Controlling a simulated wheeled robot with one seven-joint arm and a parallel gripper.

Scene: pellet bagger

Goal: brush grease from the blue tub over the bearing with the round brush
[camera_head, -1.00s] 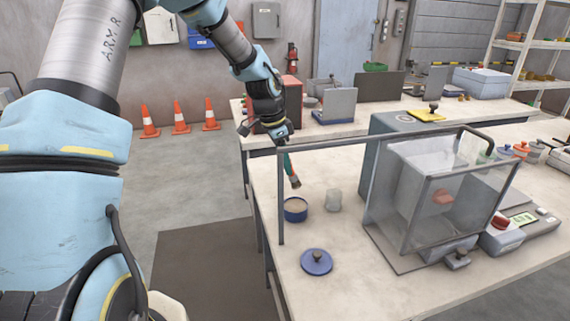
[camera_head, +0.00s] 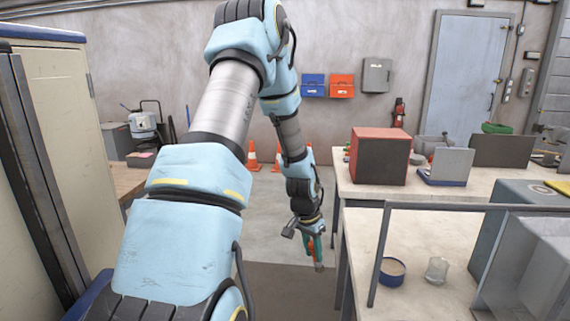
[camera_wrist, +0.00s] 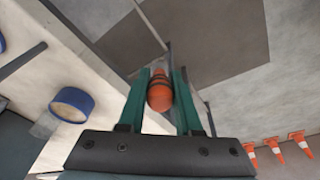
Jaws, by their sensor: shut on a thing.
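My gripper (camera_head: 313,243) hangs over the floor, left of the near workbench's edge in the head view. Its green fingers are shut on the round brush (camera_wrist: 160,92), whose orange, dark-banded handle shows between them in the wrist view. The brush points down in the head view (camera_head: 319,265); whether grease is on its bristles is too small to tell. The blue tub (camera_head: 391,279) stands open on the workbench with pale contents, right of and apart from the brush. It also shows in the wrist view (camera_wrist: 72,104). I cannot make out the bearing.
A clear jar (camera_head: 437,269) stands beside the tub. A grey frame rail (camera_head: 470,207) crosses above the workbench (camera_head: 425,232). The bagging machine (camera_head: 530,265) is at the right edge. A tall cabinet (camera_head: 62,120) stands close on the left. Orange cones (camera_wrist: 298,141) stand on the floor.

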